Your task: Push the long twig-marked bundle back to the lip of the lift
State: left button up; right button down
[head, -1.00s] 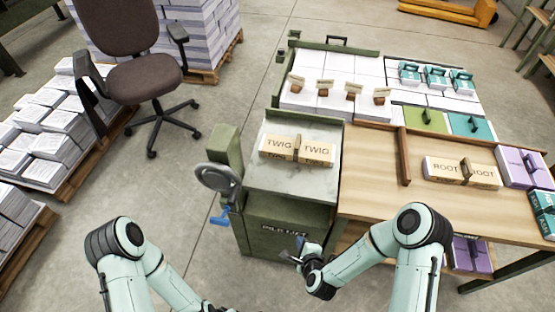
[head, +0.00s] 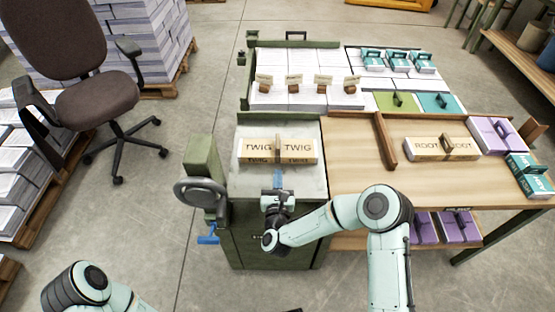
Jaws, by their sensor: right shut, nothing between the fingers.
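The long bundle marked TWIG (head: 300,151) lies crosswise on the pale top of the green lift (head: 310,188), with a tan band round its middle. My right gripper (head: 277,178) is shut and empty, over the near part of the lift top. Its fingers point away from me at the bundle's middle. The lift's far lip (head: 290,117) borders the area with white stacks. Only part of my left arm shows at the lower left; its gripper is out of the picture.
A handwheel (head: 200,193) and green post (head: 203,165) stand left of the lift. White stacks with small tagged blocks (head: 293,88) lie beyond the lift.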

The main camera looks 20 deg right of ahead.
aim_at(278, 153)
jog(key=x, duration=0.7)
jog(key=shift+w, duration=0.1)
pick_arm(q)
jog(key=shift+r, duration=0.1)
